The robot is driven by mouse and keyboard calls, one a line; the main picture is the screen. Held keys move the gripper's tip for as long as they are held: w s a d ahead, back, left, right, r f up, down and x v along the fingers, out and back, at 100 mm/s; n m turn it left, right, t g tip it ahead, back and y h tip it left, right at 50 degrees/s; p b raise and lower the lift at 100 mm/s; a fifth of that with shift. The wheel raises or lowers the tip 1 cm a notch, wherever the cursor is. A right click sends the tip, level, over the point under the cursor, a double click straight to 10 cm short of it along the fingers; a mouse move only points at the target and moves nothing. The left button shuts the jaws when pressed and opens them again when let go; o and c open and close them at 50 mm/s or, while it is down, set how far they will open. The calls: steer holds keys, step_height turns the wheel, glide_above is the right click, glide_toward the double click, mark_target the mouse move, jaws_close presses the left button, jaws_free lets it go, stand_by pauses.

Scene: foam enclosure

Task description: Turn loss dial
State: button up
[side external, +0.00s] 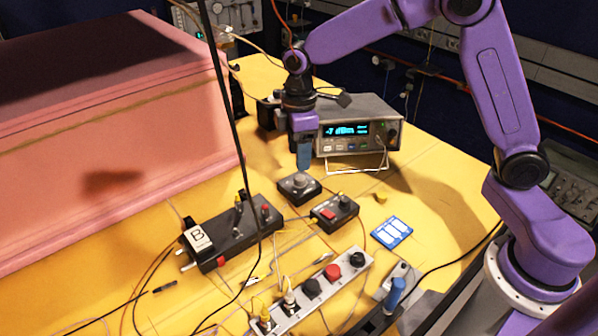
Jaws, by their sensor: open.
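My gripper (303,160) points down with blue fingertips, just above a small black box with a round grey dial (299,181). The fingers look apart from the dial, with a small gap, and hold nothing that I can see. The fingers overlap from this side, so the space between them is hidden. I cannot read any label that marks a loss dial. Other knobs show on a grey strip panel (330,287): a red knob (333,273) and black knobs (357,259).
A lit bench instrument (357,134) stands right behind my gripper. A small black box with a red button (334,213) and a long black box (232,236) sit close by. Cables cross the yellow table. A pink foam block (110,130) fills the left.

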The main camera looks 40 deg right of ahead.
mark_target(299, 178)
steer(key=shift+f, duration=3.15)
jaws_close()
